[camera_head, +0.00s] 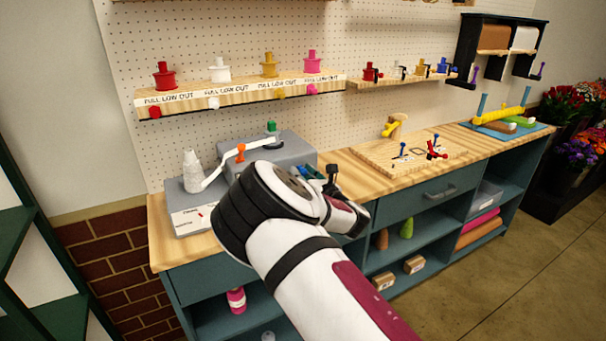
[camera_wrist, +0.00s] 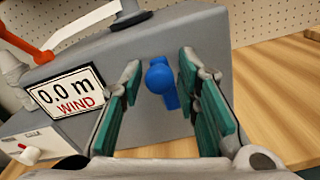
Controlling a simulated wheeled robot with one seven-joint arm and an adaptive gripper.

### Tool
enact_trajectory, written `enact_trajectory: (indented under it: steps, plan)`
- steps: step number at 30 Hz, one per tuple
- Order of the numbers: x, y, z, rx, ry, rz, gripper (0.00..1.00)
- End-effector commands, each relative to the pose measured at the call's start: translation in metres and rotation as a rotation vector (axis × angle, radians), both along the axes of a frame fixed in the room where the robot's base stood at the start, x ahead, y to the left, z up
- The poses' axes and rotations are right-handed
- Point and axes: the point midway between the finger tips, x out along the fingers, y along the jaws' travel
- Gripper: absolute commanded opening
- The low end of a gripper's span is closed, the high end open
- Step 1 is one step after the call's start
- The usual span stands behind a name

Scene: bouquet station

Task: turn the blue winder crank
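The blue winder crank (camera_wrist: 162,82) sticks out of the side of a grey winder box (camera_wrist: 140,125) in the wrist view. Its round knob is at the top and its arm slants down to the right. My gripper (camera_wrist: 163,88) is open, with a teal-padded finger on each side of the crank and visible gaps between. A panel (camera_wrist: 67,100) on the box reads "0.0 m WIND". In the head view the grey winder box (camera_head: 280,150) stands at the bench's left part, and my gripper (camera_head: 328,182) is at its right side. My arm hides part of the box there.
A white spool cone (camera_head: 192,172) stands left of the winder, with a white strip and an orange lever (camera_head: 240,152) above the boxes. A wooden board (camera_head: 400,158) with small cranks lies to the right. Shelves (camera_head: 240,92) with coloured spools hang above. Bare bench top (camera_wrist: 270,100) lies right of the winder.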

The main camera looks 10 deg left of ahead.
Motion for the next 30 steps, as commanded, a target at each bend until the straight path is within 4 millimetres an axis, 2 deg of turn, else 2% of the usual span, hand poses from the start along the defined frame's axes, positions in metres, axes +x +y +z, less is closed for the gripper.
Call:
enact_trajectory:
  steps: [1, 3, 17, 30]
  plan:
    - [-0.0001, 0.0000, 0.0000, 0.000, 0.000, 0.000, 0.12]
    - [-0.0003, 0.0005, 0.0001, 0.000, 0.000, 0.001, 0.00]
    - [-0.0013, 0.0035, -0.0002, 0.038, 0.025, 0.011, 0.00]
    - [0.0062, -0.0058, -0.0013, 0.307, 0.206, 0.017, 0.00]
